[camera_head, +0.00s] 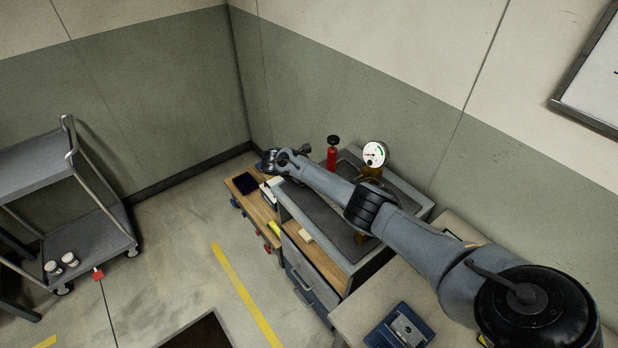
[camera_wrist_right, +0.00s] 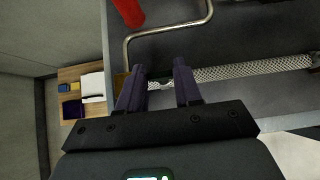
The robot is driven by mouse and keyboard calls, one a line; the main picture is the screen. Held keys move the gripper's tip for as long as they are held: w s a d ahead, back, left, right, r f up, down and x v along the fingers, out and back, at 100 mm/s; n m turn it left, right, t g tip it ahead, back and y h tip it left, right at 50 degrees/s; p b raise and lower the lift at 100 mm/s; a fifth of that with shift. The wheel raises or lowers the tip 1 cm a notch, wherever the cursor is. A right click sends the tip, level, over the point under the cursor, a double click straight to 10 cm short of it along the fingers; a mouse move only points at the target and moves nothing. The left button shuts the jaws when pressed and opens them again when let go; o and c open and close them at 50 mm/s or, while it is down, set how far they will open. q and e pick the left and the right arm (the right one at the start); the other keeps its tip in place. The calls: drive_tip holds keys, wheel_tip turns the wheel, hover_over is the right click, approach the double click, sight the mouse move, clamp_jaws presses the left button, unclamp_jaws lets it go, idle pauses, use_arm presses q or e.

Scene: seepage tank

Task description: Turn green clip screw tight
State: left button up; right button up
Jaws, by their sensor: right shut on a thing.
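In the right wrist view a braided hose (camera_wrist_right: 245,72) runs across the grey tank floor and passes at my right gripper (camera_wrist_right: 160,78). The two dark fingers reach to the hose's left end and have a small, dark greenish piece (camera_wrist_right: 160,73) between their tips, apparently the green clip's screw. The clip's band and how far the screw is turned cannot be made out. In the head view my right arm reaches over the tank (camera_head: 322,217), with its gripper (camera_head: 268,163) near the far left end; the clip is hidden there. My left gripper is not in view.
A bent metal pipe (camera_wrist_right: 127,48) and a red cylinder (camera_wrist_right: 130,10) lie just beyond the fingers. A round gauge (camera_head: 374,154) stands behind my arm. A wooden side top (camera_head: 235,185) holds a dark tray. A grey cart (camera_head: 85,232) stands left, with open floor between.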

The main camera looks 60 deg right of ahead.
idle(0.5)
drive_tip(key=o, duration=1)
drive_tip(key=shift+o, duration=0.2)
drive_tip(key=p+v, duration=0.2)
drive_tip(key=v, duration=0.8)
drive_tip(key=shift+a+r, duration=0.25)
drive_tip(key=shift+r, duration=0.05)
drive_tip(key=shift+w, duration=0.1)
